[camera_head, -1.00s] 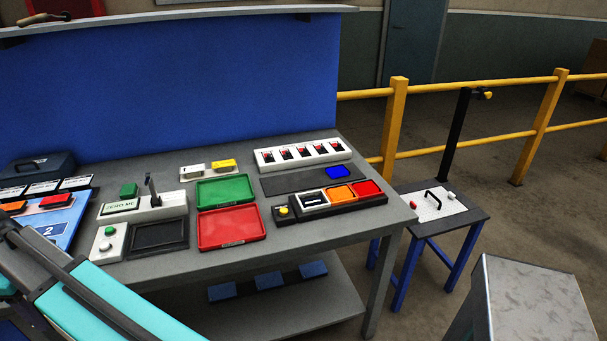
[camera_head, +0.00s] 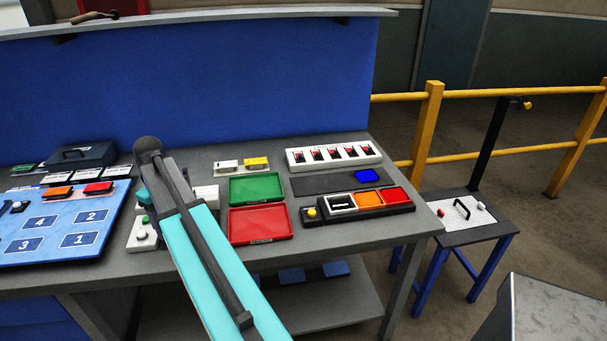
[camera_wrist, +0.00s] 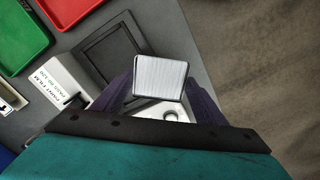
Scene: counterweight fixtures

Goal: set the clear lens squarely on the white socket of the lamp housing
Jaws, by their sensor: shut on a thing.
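The lamp housing (camera_head: 389,212) is a long black base at the right of the bench. Its white socket (camera_head: 331,202), with a dark middle, shows uncovered beside an orange lens (camera_head: 366,202) and a red lens (camera_head: 396,197). A blue lens (camera_head: 368,177) lies on the dark mat behind it. In the wrist view my gripper (camera_wrist: 159,90) is shut on a pale grey, finely ribbed square piece, seemingly the clear lens (camera_wrist: 160,72). It is held over the black tray and white button box, left of the housing. In the head view my arm hides the gripper and lens.
A green tray (camera_head: 257,189) and a red tray (camera_head: 260,224) lie between my arm and the lamp housing. A white switch strip (camera_head: 334,155) stands behind the mat. The black tray (camera_wrist: 110,50) and white button box (camera_wrist: 172,110) are below my gripper.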

